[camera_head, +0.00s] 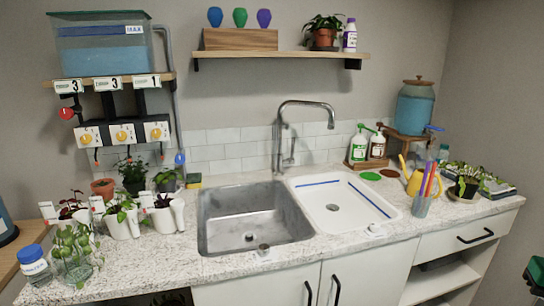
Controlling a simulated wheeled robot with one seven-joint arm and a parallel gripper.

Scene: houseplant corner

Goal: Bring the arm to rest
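My arm and my gripper do not show in the head view. The view takes in a speckled white counter (150,262) with a steel sink (250,225) in its middle. A white basin (335,212) with two blue stripes is set in the counter to the right of the sink. A curved faucet (305,102) rises behind them.
A yellow watering can (416,182), a cup of markers (421,207) and a seedling dish (462,186) stand at right. A shelf (285,54) and a water tank (103,48) hang above.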

